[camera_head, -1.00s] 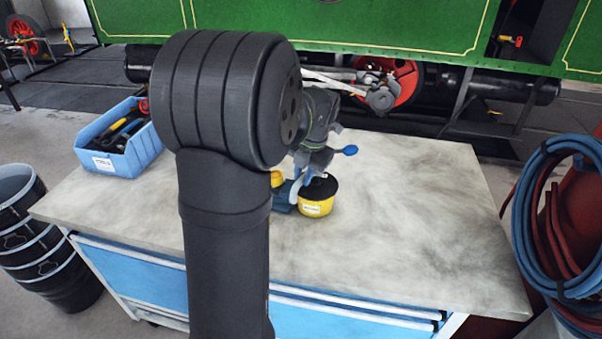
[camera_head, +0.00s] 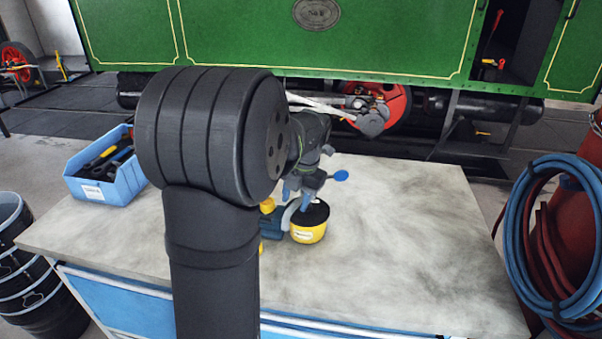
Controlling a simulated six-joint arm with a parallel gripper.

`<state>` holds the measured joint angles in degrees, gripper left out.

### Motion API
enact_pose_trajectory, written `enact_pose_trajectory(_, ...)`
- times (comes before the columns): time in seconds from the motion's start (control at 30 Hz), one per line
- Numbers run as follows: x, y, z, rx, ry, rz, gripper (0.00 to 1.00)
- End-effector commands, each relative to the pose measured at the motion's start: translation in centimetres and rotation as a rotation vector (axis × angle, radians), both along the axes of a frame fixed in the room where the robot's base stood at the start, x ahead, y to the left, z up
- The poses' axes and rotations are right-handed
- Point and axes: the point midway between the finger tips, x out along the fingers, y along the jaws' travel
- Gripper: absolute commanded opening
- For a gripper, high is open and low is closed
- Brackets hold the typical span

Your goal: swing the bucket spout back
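A small yellow bucket (camera_head: 308,234) with a dark top and a white label stands on the workbench, right of my arm. A dark blue body (camera_head: 273,221) with yellow parts sits against its left side, partly hidden by my arm. A pale curved piece (camera_head: 291,212) lies between them; I cannot tell whether it is the spout. My gripper (camera_head: 304,201) is small in view, pointing down at the bucket's top. Its blue fingers are at or just above the bucket. Whether they touch or hold anything cannot be made out.
The grey workbench top (camera_head: 400,240) is clear to the right. A blue bin (camera_head: 105,170) of tools stands at its left back. Coiled hoses (camera_head: 530,240) hang at the right, and black buckets (camera_head: 35,270) stand at the left.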

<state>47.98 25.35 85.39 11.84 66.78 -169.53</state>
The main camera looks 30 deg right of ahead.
Motion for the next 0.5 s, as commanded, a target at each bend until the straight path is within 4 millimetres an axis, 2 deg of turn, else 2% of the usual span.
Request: enact_pose_trajectory(0.5,-2.1,-1.2,11.8,-0.004,-0.002,-0.002,0.39)
